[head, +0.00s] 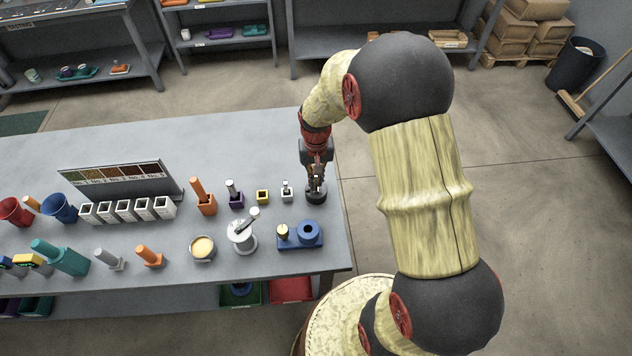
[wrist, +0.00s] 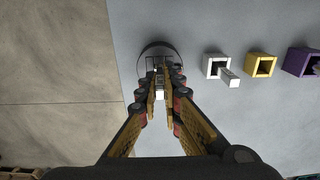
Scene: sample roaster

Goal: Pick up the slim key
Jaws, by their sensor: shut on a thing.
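My gripper (head: 317,183) points down at the right end of the grey table, over a dark round base (head: 316,197). In the wrist view my gripper (wrist: 160,88) has its fingers closed together on a small, narrow, pale grey piece (wrist: 159,95), which seems to be the slim key. The fingers hide most of it. The dark round base (wrist: 155,49) lies beyond the fingertips in that view. I cannot tell whether the key still touches the base.
Left of my gripper stand a white socket (head: 287,195) with a grey piece in it, an empty yellow socket (head: 262,197) and a purple socket (head: 236,202). A blue fixture (head: 287,243) is nearer. The table's right edge is close.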

